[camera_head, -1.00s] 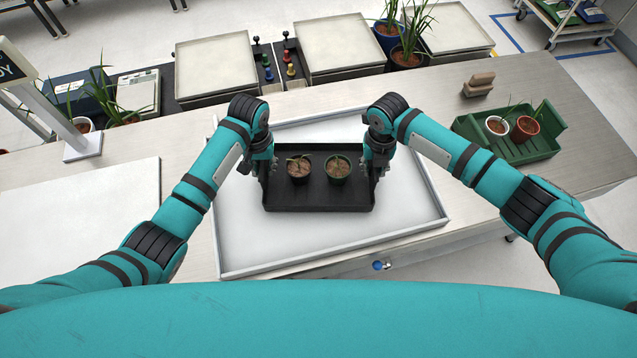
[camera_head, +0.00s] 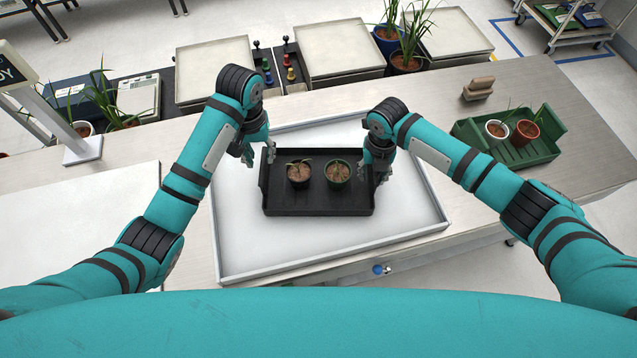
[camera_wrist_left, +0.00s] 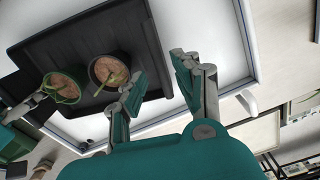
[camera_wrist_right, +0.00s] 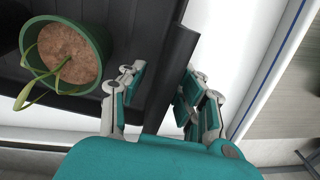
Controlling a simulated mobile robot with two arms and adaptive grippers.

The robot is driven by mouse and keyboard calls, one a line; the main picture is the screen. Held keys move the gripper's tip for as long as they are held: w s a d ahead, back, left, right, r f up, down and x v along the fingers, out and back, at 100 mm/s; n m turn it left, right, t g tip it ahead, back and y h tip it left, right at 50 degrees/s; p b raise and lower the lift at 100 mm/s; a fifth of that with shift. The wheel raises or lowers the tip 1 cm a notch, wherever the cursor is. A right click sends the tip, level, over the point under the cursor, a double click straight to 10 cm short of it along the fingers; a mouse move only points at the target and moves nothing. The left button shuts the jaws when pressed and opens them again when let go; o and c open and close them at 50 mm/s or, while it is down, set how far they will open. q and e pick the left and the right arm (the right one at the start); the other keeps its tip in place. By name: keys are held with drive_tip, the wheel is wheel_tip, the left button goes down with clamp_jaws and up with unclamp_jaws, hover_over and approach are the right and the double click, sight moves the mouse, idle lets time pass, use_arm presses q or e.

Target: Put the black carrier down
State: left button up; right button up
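The black carrier (camera_head: 318,209) sits level on the white-bottomed tray (camera_head: 300,245), appearing to rest on it. It holds a dark pot (camera_head: 299,174) and a green pot (camera_head: 337,173), each with a small seedling. My left gripper (camera_head: 247,156) is open and empty, up and clear of the carrier's left end. In the left wrist view its fingers (camera_wrist_left: 158,85) stand apart near the carrier's edge. My right gripper (camera_head: 382,172) is at the carrier's right end. In the right wrist view its open fingers (camera_wrist_right: 160,90) straddle the carrier's end wall (camera_wrist_right: 172,60) with gaps showing.
A green crate (camera_head: 540,150) with a white pot (camera_head: 497,129) and a red-brown pot (camera_head: 526,131) stands right. A brown block (camera_head: 478,87) lies behind it. A sign post (camera_head: 60,120) stands left. Pale trays and potted plants line the back. The tray's front is clear.

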use_arm(q)
wheel_tip(320, 180, up, 3)
drive_tip(key=shift+r, duration=0.3)
use_arm(e)
drive_tip(key=shift+r, duration=0.2)
wheel_tip(320, 180, up, 12)
drive_tip(key=shift+f, duration=0.2)
drive_tip(key=shift+f, duration=0.1)
